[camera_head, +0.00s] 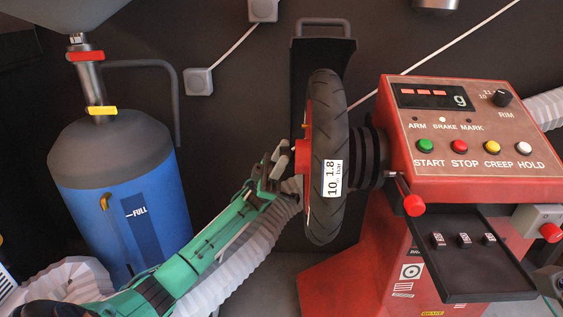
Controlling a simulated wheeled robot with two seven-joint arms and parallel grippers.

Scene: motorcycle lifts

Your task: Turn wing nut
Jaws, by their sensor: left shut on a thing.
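A motorcycle wheel (327,215) with a black tyre is mounted upright on the shaft of a red balancing machine (473,172). A red wing nut (302,156) sits at the wheel's hub on its left side. My left gripper (284,163) reaches in from the lower left and is shut on the wing nut. Its fingers partly hide the nut's left end. My right gripper cannot be made out in this view.
A blue tank (124,197) with a grey top stands at the left. A pale corrugated hose (236,258) runs behind my left arm. A black tray (470,252) juts out below the panel, and a red-knobbed lever (413,204) sits right of the wheel.

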